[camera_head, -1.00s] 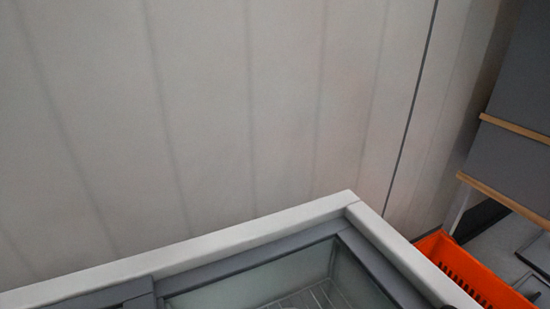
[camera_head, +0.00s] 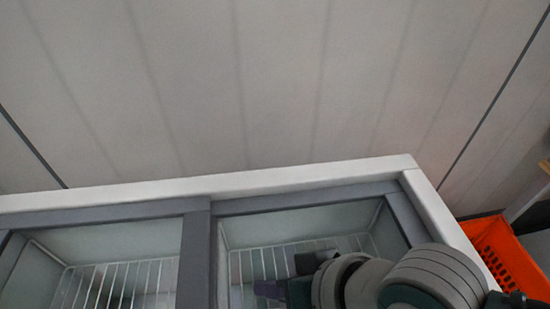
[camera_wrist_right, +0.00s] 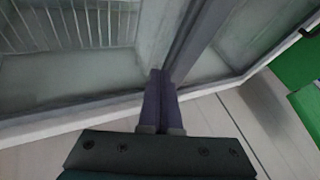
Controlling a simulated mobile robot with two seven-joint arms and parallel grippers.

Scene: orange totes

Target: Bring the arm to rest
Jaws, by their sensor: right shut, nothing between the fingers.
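My right gripper (camera_head: 266,289) shows at the bottom of the head view, with my right arm coming in from the lower right. It is over the right compartment of a white chest freezer (camera_head: 290,180). In the right wrist view its two dark purple fingers (camera_wrist_right: 160,82) lie together, shut with nothing between them. The finger tips overlap the freezer's grey frame in that view; I cannot tell whether they touch it. My left gripper is in neither view.
The freezer has a grey frame (camera_head: 198,250) and wire baskets (camera_head: 120,285) inside. An orange tote (camera_head: 505,255) stands to its right. A panelled wall (camera_head: 260,80) is behind. A green object (camera_wrist_right: 300,75) shows at the right of the wrist view.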

